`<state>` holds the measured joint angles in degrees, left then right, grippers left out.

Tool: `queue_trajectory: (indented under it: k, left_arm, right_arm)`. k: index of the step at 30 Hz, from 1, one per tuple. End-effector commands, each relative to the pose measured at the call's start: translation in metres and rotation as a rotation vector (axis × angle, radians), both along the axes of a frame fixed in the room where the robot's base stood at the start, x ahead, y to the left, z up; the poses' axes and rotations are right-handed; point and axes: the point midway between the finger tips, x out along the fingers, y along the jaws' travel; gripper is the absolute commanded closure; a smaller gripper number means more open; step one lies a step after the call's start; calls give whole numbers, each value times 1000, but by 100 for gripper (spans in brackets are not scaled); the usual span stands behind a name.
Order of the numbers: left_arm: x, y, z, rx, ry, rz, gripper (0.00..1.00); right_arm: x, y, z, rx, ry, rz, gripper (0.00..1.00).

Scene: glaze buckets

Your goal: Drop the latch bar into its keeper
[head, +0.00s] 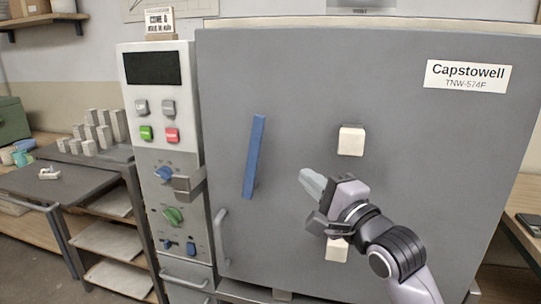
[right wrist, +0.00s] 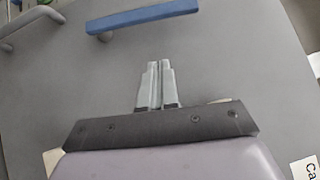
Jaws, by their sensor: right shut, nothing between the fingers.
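The latch bar (head: 254,157) is a blue bar on the grey oven door, standing nearly upright with its top leaning slightly right. In the right wrist view the blue bar (right wrist: 145,18) crosses the top, with a grey round mount under its left end. A grey metal bracket (head: 188,186), which looks like the keeper, sits left of the door edge, lower than the bar's middle; the bar is apart from it. My right gripper (head: 308,179) is shut and empty in front of the door, right of the bar and not touching it. Its shut fingers (right wrist: 155,80) point toward the bar. My left gripper is out of view.
The door (head: 300,80) carries two cream blocks (head: 351,141), a label (head: 467,76) and a pale handle (head: 222,236) at lower left. A control panel (head: 158,120) with buttons and knobs stands left of it. A cart (head: 75,183) stands farther left.

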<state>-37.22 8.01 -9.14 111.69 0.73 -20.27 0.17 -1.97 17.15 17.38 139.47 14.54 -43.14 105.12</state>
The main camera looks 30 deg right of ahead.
Motion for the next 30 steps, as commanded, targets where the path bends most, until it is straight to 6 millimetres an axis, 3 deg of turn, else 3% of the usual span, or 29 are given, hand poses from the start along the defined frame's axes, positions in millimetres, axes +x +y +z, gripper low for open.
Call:
queue_trajectory:
  k: [14,15,21,30]
  left_arm:
    - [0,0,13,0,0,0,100]
    - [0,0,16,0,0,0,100]
    - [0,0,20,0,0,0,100]
    - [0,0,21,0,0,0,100]
  right_arm:
    - [80,-7,12,-3,-2,-1,100]
    - [85,-1,14,0,-1,2,100]
    - [102,15,17,0,0,1,100]
    - [107,19,17,-2,0,1,100]
